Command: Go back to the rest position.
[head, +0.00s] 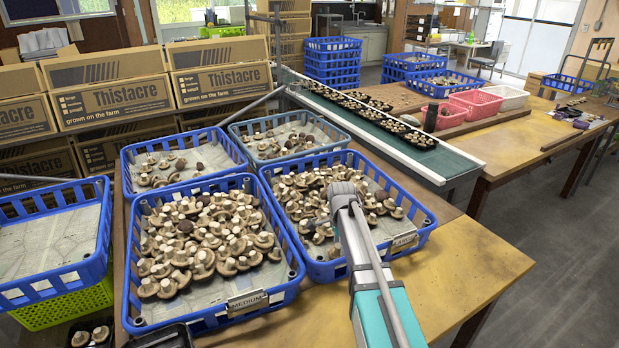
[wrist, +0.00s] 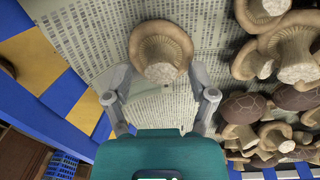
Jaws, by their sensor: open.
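My gripper (wrist: 160,97) is open in the wrist view, its two fingers spread over the paper lining of a blue crate. A single brown mushroom (wrist: 160,50) lies just beyond and between the fingertips; I see no finger touching it. In the head view my arm reaches over the blue crate labelled LARGE (head: 424,232), which holds many brown mushrooms (head: 313,192).
Left of it stands the blue MEDIUM crate (head: 207,321), full of mushrooms. Two further crates (head: 128,172) (head: 343,134) with fewer mushrooms stand behind. A green conveyor (head: 390,140) carries black trays (head: 420,140). The yellow table's right front (head: 465,260) is clear.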

